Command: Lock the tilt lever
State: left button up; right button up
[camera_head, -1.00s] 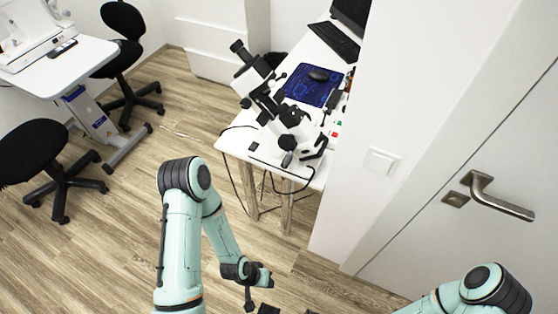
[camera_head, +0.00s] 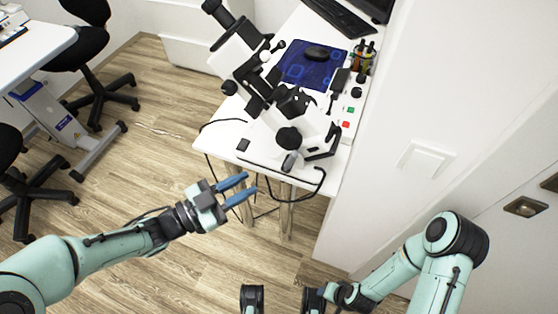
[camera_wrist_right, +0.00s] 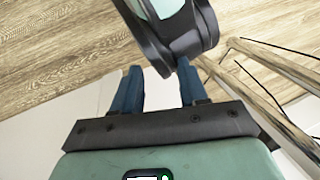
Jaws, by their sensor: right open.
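A white and black optical instrument (camera_head: 238,58) stands tilted on the near part of the white table. It carries several black knobs and small levers, among them a large round black knob (camera_head: 288,138). I cannot tell which part is the tilt lever. My left gripper (camera_head: 250,185) is open and empty, its blue fingers over the floor just short of the table's near edge, apart from the instrument. My right gripper (camera_wrist_right: 158,66) is open in the right wrist view, with a teal and dark arm part of mine just beyond its blue fingers. The instrument is not seen there.
The white table (camera_head: 222,136) also bears a blue mat (camera_head: 300,72), a mouse (camera_head: 317,53) and a keyboard (camera_head: 340,17). A black cable (camera_head: 318,190) loops off its near edge. A white wall (camera_head: 385,110) closes off the right.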

aim_at(289, 161)
pick_arm(q)
jog(key=b+x, duration=0.2)
jog(key=x, duration=0.9)
jog(key=shift+w, duration=0.1)
pick_arm(e)
jog(key=shift+t, duration=0.5)
jog(key=w, duration=0.1)
jog(key=w+d+f, duration=0.1)
jog(key=w+f, duration=0.1)
jog(key=shift+w+d+f, duration=0.15)
jog(key=shift+d, duration=0.15)
pick_arm(q)
grip_shut()
